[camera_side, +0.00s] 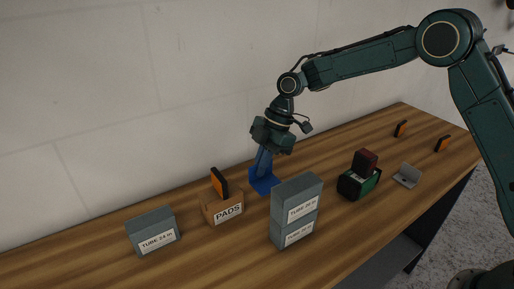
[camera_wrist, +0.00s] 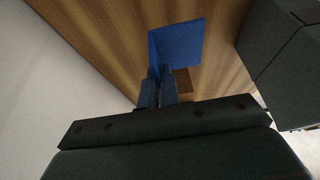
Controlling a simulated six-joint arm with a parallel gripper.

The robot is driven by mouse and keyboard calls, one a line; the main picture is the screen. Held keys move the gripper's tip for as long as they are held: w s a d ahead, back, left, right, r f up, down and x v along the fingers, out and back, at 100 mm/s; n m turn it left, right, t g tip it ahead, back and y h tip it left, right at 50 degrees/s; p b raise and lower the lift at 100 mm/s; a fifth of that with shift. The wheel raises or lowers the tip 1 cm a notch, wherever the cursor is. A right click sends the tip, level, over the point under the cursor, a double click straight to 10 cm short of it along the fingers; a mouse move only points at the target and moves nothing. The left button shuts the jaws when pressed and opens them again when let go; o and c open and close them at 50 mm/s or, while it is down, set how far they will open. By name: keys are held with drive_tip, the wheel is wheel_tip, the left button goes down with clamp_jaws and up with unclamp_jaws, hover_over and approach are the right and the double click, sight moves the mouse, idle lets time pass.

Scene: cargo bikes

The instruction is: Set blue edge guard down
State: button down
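The blue edge guard (camera_side: 263,182) is an L-shaped piece at the back middle of the wooden table, behind the grey tube boxes. In the wrist view the blue edge guard (camera_wrist: 180,44) shows a broad flat flange ahead of the fingers and a narrow upright flange at its left. My gripper (camera_side: 265,154) points down over it. In the wrist view my gripper (camera_wrist: 160,76) has its two fingers close together on the upright flange. The flat flange is at or very near the tabletop; I cannot tell whether it touches.
Two stacked grey tube boxes (camera_side: 297,212) stand in front of the guard. A PADS box (camera_side: 223,208) with an orange-black item and another tube box (camera_side: 153,232) stand left. A green box (camera_side: 359,184) and a grey bracket (camera_side: 406,175) are right. The back wall is close.

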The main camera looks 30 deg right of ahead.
drive_tip(key=shift+f, duration=2)
drive_tip(key=shift+f, duration=0.15)
drive_tip(key=c, duration=1.6)
unclamp_jaws()
drive_tip(key=shift+v, duration=6.2)
